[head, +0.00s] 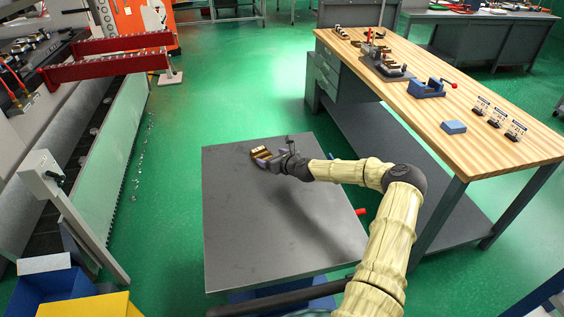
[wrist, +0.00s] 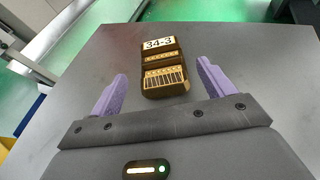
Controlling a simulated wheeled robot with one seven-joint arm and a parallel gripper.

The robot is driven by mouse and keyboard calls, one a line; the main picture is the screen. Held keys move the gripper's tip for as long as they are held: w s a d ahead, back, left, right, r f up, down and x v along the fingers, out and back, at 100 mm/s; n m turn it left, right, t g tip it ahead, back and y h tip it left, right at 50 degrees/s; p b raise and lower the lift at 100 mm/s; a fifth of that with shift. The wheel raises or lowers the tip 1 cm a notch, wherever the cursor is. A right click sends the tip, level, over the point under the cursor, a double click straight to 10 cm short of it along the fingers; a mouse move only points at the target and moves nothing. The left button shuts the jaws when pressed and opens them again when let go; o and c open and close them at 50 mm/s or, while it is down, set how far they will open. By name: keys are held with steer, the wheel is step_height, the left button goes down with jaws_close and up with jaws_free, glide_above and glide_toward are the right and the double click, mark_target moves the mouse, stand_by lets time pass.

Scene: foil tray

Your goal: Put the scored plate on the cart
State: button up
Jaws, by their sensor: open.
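A brass-brown block with a white "34-3" label and marked lines, which looks like the scored plate (head: 260,151), lies on the far part of the grey cart top (head: 240,225). In the wrist view the plate (wrist: 164,80) lies flat, its near end between my two purple fingers. My gripper (head: 266,159) is open and low over the cart top (wrist: 75,95), right by the plate. I see a gap on each side between finger and plate. In the wrist view my gripper (wrist: 161,68) holds nothing.
A wooden workbench (head: 450,110) stands at the right with a blue vise (head: 428,89), a blue block (head: 453,127), labelled pieces (head: 497,115) and a fixture (head: 385,65). A large machine (head: 110,140) stands at the left. Most of the cart top is bare.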

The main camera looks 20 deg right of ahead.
steer(key=v, duration=0.6)
steer(key=shift+s, duration=0.15)
steer(key=shift+s+r, duration=0.15)
steer(key=shift+r, duration=0.1)
stand_by(0.3)
